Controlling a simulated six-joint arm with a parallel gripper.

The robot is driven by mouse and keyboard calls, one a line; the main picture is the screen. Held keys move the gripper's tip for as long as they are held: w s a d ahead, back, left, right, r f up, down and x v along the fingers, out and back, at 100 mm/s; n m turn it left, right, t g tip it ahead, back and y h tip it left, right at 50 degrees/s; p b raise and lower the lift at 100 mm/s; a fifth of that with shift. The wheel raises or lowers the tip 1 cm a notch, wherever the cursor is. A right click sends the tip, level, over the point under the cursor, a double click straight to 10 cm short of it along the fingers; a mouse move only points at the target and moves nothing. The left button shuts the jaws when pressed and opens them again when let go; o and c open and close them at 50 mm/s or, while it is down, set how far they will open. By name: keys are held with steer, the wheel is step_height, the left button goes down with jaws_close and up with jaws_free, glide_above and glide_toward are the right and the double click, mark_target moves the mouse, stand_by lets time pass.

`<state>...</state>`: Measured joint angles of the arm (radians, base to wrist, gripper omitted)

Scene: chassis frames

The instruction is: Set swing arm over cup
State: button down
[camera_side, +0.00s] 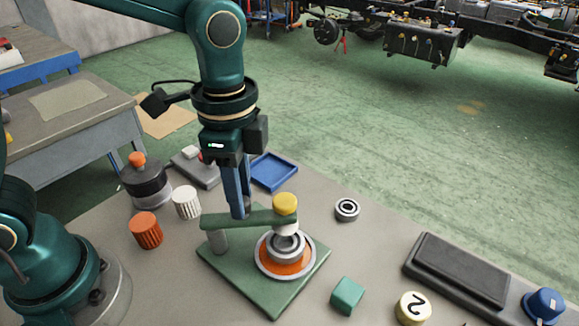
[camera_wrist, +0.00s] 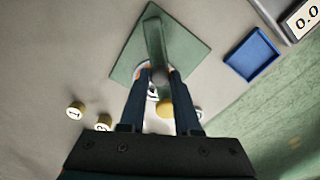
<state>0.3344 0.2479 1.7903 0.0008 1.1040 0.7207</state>
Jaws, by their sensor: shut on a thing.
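The green swing arm (camera_side: 258,219) sits on a grey post (camera_side: 218,241) on a square green base plate (camera_side: 272,301). Its end with the yellow knob (camera_side: 285,203) is above the cup (camera_side: 286,246), a grey ringed part on an orange disc, and a pale piece hangs under the knob. My gripper (camera_side: 240,214) points down at the middle of the arm. In the wrist view the fingers (camera_wrist: 160,72) lie on both sides of the swing arm (camera_wrist: 154,40), shut on it. The cup is mostly hidden there by the arm, knob and fingers.
A blue tray (camera_side: 274,172), a white ribbed cap (camera_side: 187,203), an orange ribbed cap (camera_side: 146,230) and a dark jar (camera_side: 146,184) stand around the plate. A ring (camera_side: 347,209), teal block (camera_side: 347,296), numbered disc (camera_side: 413,307) and black pad (camera_side: 459,272) lie right.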

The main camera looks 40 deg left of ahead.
steer(key=shift+s+d+r+m, duration=0.1)
steer(key=shift+s+d+m, duration=0.1)
steer(key=shift+m, duration=0.35)
steer(key=shift+s+d+m, duration=0.15)
steer(key=shift+m, duration=0.4)
steer(key=c, duration=0.6)
jaws_free()
steer(key=shift+r, duration=2.55)
